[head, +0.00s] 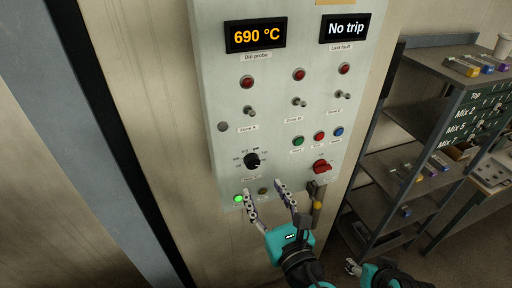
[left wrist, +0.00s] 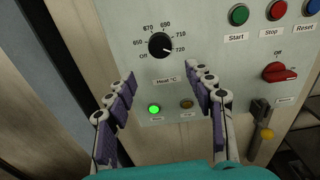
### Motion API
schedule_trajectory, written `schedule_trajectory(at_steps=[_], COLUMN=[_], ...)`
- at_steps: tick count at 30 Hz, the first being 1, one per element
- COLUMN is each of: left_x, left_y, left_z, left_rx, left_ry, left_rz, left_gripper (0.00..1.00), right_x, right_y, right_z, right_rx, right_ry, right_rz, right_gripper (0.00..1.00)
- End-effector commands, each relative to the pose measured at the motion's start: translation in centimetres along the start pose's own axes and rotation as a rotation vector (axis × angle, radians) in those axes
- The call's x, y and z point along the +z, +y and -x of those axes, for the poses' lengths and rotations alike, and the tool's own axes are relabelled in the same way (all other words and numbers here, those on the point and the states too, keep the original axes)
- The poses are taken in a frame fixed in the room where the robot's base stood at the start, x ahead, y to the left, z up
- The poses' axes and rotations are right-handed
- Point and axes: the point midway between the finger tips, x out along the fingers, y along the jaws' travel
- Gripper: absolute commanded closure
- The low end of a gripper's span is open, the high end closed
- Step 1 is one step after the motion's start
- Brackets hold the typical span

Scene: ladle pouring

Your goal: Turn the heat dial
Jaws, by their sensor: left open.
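The black heat dial (head: 252,160) is on the grey control panel, with numbers around it. In the left wrist view the dial (left wrist: 161,45) has its white mark pointing right, towards 720. My left gripper (head: 263,188) is open and empty, just below the dial in the head view. In the left wrist view its fingers (left wrist: 163,75) are spread to either side below the dial, apart from it. My right gripper (head: 353,267) shows only small at the bottom of the head view, away from the panel; its jaws are unclear.
The dip probe display (head: 256,35) reads 690 °C and the fault display (head: 346,28) reads No trip. A lit green lamp (left wrist: 154,110) sits below the dial. A red rotary switch (left wrist: 279,72) is to the right. Shelves (head: 415,160) with small items stand at right.

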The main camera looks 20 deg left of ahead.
Motion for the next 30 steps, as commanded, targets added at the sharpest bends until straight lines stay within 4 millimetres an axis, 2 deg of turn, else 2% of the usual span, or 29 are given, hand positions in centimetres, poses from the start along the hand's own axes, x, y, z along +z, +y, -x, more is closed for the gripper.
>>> schedule_trajectory(at_steps=[1, 5, 15, 19, 30], left_x=[0.9, 1.2, 1.3, 1.3, 1.2], left_y=[-0.3, -0.3, -0.3, -0.3, -0.4], left_z=[0.3, -0.2, -5.2, -6.5, -7.3], left_rx=[-0.006, -0.004, -0.002, -0.003, -0.007], left_ry=[-0.019, -0.036, -0.033, -0.033, -0.032], left_rz=[-0.020, -0.038, -0.034, -0.034, -0.033], left_gripper=[0.46, 0.46, 0.46, 0.46, 0.46], right_x=[-0.3, -0.3, -0.6, -0.6, -0.7], right_y=[0.0, 0.0, 0.0, 0.0, 0.0], right_z=[0.4, 0.4, 0.8, 0.9, 1.0], right_rx=[0.000, 0.000, 0.000, 0.000, 0.000], right_ry=[0.000, 0.000, 0.000, 0.000, 0.000], right_rz=[0.000, 0.000, 0.000, 0.000, 0.000], right_gripper=[0.44, 0.44, 0.44, 0.44, 0.44])
